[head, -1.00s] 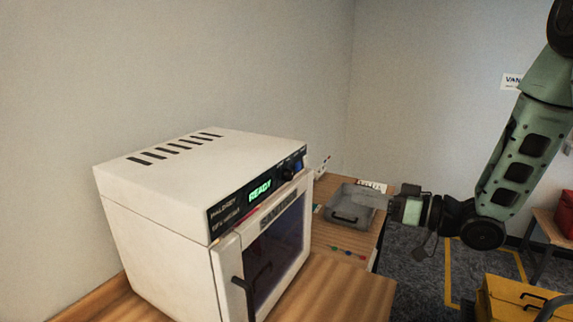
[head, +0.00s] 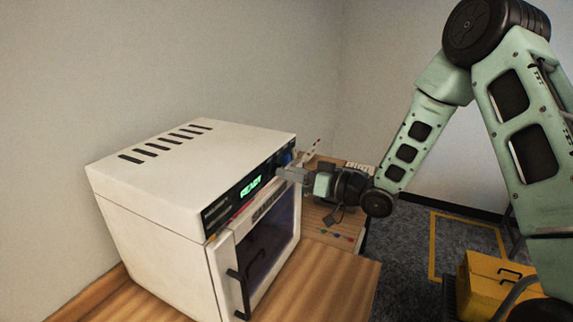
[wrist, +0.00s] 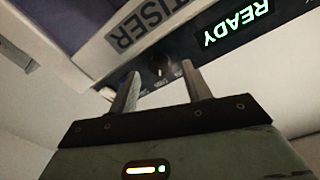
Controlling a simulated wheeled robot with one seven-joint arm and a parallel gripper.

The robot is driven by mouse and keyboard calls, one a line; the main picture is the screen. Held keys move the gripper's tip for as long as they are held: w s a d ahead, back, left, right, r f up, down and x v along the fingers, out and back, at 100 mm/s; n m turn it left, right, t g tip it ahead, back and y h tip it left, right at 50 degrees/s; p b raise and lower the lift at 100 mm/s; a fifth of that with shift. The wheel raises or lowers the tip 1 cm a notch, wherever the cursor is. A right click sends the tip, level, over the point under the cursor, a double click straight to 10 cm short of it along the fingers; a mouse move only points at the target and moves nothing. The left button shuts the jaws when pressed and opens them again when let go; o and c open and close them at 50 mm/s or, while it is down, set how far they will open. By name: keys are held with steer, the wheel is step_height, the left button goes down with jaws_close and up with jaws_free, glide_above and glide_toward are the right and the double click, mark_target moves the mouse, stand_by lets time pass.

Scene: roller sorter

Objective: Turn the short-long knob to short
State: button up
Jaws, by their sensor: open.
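The white machine (head: 190,165) stands on the wooden bench, with a green READY display (head: 250,187) on its dark front panel. In the wrist view, a dark round knob (wrist: 158,66) on that panel lies beyond my fingertips, roughly between them, beside the READY display (wrist: 237,27). Its small lettering is too blurred to read, so I cannot tell its setting. My gripper (wrist: 160,82) is open and empty, with one finger on each side of the knob in the picture.
The machine's door is closed, with a dark handle (head: 238,292) on its front. Small coloured items (head: 336,236) lie on the bench to the right. A yellow case (head: 490,285) stands at the lower right. The floor between is mostly clear.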

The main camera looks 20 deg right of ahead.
steer(key=shift+x, duration=1)
steer(key=c, duration=1)
